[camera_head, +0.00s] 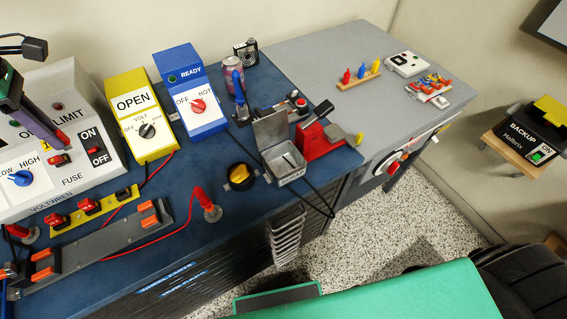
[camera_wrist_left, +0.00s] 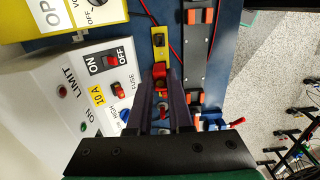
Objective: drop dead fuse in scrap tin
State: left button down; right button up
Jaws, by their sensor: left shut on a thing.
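My left gripper (camera_head: 58,140) is over the sloped face of the grey-white LIMIT unit (camera_head: 98,118), close to its orange-red part by the FUSE label (camera_head: 72,179). No loose fuse is clearly visible.
A yellow OPEN meter (camera_head: 130,103) and a blue READY unit (camera_head: 185,72) stand between gripper and tin. A yellow strip (camera_head: 108,198) with red parts and a grey clip rail (camera_head: 100,247) lie in front.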

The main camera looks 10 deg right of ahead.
aim_at(276, 171)
jog(key=i+l+u, duration=0.1)
jog(key=l+u, duration=0.2)
jog(key=l, duration=1.05)
jog(key=l+u, duration=0.3)
jog(key=l, duration=1)
jog(key=k, duration=0.05)
